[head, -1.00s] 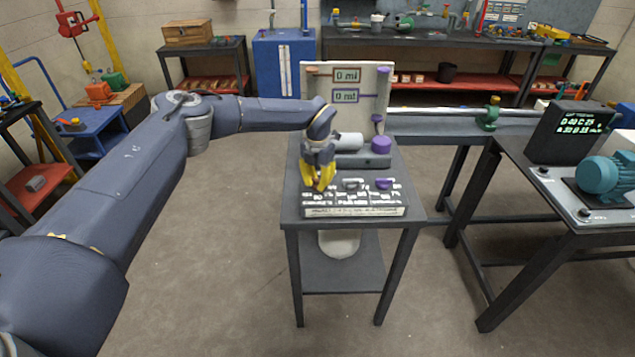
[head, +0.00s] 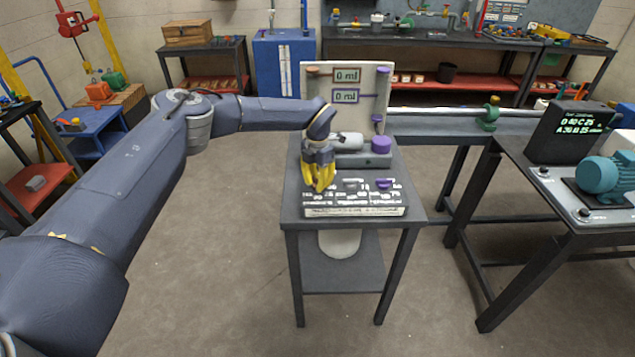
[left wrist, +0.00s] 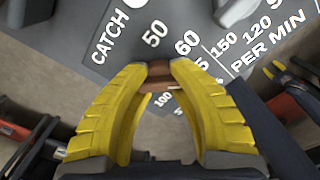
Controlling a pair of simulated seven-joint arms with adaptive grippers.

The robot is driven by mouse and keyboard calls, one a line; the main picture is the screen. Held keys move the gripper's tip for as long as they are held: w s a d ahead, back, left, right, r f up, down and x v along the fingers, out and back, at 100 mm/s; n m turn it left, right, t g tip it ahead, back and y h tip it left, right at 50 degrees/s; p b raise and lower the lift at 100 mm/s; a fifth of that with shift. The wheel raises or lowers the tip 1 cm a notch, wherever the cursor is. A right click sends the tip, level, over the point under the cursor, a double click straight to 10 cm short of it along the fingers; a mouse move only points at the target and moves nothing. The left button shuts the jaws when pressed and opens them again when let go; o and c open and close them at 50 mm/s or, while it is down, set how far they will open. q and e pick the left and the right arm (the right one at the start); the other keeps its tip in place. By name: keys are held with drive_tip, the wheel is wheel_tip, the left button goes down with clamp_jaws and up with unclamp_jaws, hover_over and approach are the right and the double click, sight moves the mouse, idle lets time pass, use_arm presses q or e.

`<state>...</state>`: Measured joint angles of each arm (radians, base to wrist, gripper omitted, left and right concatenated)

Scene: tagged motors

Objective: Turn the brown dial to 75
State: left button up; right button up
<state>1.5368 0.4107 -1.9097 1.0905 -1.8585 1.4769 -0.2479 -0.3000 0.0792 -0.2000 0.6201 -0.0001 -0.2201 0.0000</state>
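The brown dial (left wrist: 159,70) shows in the left wrist view between the two yellow fingertips of my left gripper (left wrist: 160,76). The fingers are drawn in against its sides. Printed numbers such as 50, 60 and 100 surround it; the fingers partly cover the scale, so I cannot tell the exact setting. In the head view my left gripper (head: 320,184) points down at the left end of the dial panel (head: 355,211) and hides the brown dial. My right gripper is not in view.
A grey dial (head: 351,183) and a purple dial (head: 384,183) sit to the right on the same panel. Behind stands an upright board (head: 345,117) with two "0 ml" displays. A bench with a teal motor (head: 604,174) is at the right.

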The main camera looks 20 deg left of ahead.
sight(318, 180)
use_arm(q)
drive_tip(key=o, duration=1.1)
drive_tip(key=shift+c, duration=0.2)
wheel_tip(318, 180, up, 12)
